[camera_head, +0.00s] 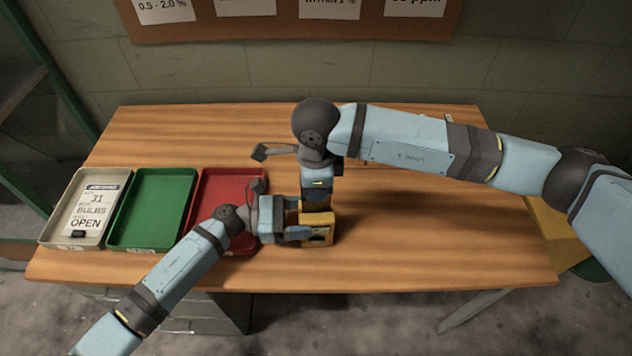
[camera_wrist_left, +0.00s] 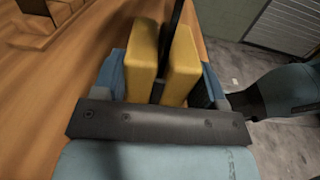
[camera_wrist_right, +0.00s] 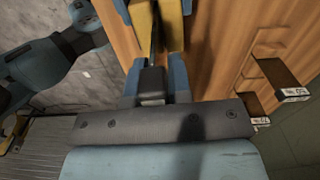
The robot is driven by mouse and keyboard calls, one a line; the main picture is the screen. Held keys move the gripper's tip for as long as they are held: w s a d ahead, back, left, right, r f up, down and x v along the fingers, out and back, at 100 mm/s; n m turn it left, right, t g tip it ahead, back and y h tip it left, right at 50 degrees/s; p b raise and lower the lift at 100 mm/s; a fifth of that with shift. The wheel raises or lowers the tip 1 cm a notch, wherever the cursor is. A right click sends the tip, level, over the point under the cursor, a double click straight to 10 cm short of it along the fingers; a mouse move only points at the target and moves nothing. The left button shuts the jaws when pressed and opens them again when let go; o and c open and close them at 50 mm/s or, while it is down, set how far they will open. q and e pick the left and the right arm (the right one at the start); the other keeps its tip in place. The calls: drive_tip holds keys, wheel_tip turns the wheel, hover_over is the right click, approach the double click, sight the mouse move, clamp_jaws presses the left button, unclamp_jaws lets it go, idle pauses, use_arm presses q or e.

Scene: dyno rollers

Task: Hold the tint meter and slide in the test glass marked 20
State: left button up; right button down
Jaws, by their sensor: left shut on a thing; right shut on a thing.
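The yellow tint meter (camera_head: 320,240) stands near the middle front of the table. My left gripper (camera_head: 298,234) is shut on it from the left; in the left wrist view the two yellow walls (camera_wrist_left: 142,62) stand between its blue fingers, with a dark gap between them. My right gripper (camera_head: 318,200) points down from above and is close over the meter. In the right wrist view its fingers are shut on a small dark block (camera_wrist_right: 152,82), apparently the test glass's grip. The mark 20 is not readable, and I cannot tell how deep the glass sits.
A beige tray (camera_head: 52,237) with a card, a green tray (camera_head: 125,232) and a red tray (camera_head: 203,186) stand at the left. The table's right part (camera_head: 430,250) is clear below my right arm.

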sight(316, 204)
drive_tip(key=shift+f, duration=0.9)
drive_tip(key=shift+f, duration=0.4)
drive_tip(key=shift+f, duration=1)
drive_tip(key=shift+f, duration=0.6)
idle(0.4)
drive_tip(key=c, duration=1)
unclamp_jaws()
drive_tip(key=shift+o, duration=0.2)
wheel_tip(316, 204, up, 12)
drive_tip(key=shift+r, duration=0.1)
